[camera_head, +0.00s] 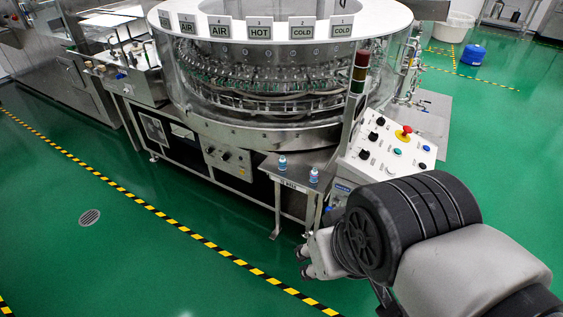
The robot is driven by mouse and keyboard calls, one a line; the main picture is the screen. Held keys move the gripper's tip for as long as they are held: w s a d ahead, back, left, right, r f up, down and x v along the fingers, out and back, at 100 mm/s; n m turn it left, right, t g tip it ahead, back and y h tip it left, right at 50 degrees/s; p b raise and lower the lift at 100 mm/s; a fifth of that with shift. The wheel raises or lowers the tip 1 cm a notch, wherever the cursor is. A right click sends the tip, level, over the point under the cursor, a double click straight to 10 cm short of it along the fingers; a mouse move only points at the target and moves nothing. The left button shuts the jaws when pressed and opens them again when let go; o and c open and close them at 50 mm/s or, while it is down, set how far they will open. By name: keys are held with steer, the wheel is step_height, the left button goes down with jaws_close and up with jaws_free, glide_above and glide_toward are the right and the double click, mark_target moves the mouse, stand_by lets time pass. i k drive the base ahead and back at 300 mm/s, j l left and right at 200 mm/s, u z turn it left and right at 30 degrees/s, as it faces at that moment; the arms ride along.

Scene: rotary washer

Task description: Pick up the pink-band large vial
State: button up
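Two small vials stand upright on a small metal side shelf (292,182) in front of the washer. The right vial (314,176) shows a pink band with some blue. The left vial (282,162) looks blue and white. They stand apart, and their size difference is hard to judge. My gripper (305,262) appears at the lower right, below and in front of the shelf, apart from both vials. My own arm partly hides it, and its opening is unclear.
The round rotary washer (262,128) stands behind the shelf. A control panel (385,148) with a red stop button is close to the shelf's right, beside a signal-light post (359,75). Green floor (150,240) is free at front left, with a yellow-black line (190,231).

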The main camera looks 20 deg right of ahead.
mark_target(314, 176)
steer(key=i+z, duration=0.3)
steer(key=i, duration=0.25)
steer(key=i+j+z, duration=0.1)
steer(key=i+z, duration=0.2)
steer(key=i, duration=0.2)
steer(key=i+j+z, duration=0.3)
steer(key=i, duration=0.25)
